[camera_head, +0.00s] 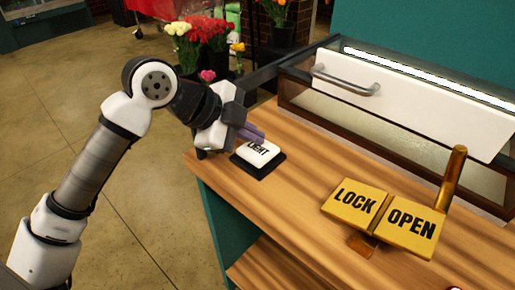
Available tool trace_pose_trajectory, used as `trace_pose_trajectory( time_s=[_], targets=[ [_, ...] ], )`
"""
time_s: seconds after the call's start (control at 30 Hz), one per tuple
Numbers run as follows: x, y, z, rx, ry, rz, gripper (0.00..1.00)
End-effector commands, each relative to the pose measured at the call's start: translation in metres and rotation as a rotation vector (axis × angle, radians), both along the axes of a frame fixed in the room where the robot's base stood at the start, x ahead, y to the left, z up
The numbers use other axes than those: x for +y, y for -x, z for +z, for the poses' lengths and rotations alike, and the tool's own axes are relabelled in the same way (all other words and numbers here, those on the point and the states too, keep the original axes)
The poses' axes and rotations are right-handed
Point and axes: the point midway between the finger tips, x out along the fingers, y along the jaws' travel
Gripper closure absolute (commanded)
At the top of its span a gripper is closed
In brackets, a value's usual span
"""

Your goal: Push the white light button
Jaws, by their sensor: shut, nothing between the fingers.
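The white light button (264,151) is a square cap marked "LIGHT", sitting in a black base (262,168) near the left end of the wooden counter. My gripper (258,136) is shut and empty, with its purple-grey fingers reaching right over the back part of the button. The fingers cover some of the lettering. I cannot tell whether the fingertips touch the cap or hover just above it.
Yellow "LOCK" (350,205) and "OPEN" (411,226) plates and an upright golden lever (451,178) stand on the counter (290,215) to the right. Behind is a case with a white handled front (400,98). Flowers (205,35) stand at the back left.

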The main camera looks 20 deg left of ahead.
Motion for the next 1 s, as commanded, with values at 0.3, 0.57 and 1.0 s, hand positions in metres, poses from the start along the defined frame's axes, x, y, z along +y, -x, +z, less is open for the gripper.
trace_pose_trajectory(
  time_s=[0.3,0.57,1.0],
  targets=[
    [0.000,0.000,0.011,-0.001,-0.001,-0.001,1.00],
    [0.000,0.000,0.038,0.000,-0.001,0.000,1.00],
    [0.000,0.000,0.060,0.000,0.001,-0.001,1.00]
  ],
)
